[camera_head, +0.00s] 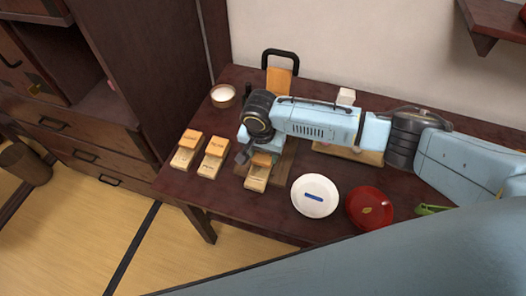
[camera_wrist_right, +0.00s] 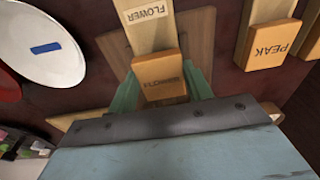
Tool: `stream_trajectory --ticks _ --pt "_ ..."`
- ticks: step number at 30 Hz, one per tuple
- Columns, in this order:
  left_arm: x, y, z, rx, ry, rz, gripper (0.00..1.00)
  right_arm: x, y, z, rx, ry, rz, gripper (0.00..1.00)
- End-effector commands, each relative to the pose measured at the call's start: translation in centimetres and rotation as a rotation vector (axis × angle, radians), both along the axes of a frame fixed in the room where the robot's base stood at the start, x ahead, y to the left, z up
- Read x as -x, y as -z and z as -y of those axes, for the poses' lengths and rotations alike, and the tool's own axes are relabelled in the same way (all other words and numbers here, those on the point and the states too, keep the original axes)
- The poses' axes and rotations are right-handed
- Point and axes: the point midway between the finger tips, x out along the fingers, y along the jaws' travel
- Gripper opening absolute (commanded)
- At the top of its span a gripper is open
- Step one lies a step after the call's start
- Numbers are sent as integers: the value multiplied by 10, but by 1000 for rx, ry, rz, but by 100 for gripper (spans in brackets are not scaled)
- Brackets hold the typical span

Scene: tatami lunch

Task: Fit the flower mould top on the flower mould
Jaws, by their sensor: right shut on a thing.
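The flower mould (camera_head: 256,181) is a pale wooden block with a white label, lying on a wooden board in the head view. Its FLOWER label shows at the top of the right wrist view (camera_wrist_right: 148,14). The flower mould top (camera_wrist_right: 160,77) is a small orange-brown block marked FLOWER. My right gripper (camera_wrist_right: 162,88) is shut on it, one teal finger at each side. The top is over the mould's near end in the wrist view; I cannot tell whether it is seated or just above. My left gripper is not in view.
A mould with a PEAK top (camera_wrist_right: 266,46) stands beside the board (camera_wrist_right: 197,38); another stands farther left. A bowl (camera_head: 223,95) stands behind.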

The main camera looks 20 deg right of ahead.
Motion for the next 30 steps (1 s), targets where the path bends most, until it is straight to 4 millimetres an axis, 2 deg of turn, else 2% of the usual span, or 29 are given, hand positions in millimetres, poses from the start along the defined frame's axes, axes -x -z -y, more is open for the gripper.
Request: stream_trajectory --ticks 1,6,14,17,20,30 --pt "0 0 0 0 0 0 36 0 0 0 -1 0 1 54" --pt "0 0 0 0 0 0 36 0 0 0 0 0 0 75" --pt "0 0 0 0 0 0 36 0 -1 0 0 0 0 75" --pt "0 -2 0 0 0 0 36 0 -6 -1 -1 -1 0 75" --pt "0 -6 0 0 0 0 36 1 -21 -1 -2 -1 1 75" --pt "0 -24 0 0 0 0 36 8 -96 -6 -3 -1 2 75"
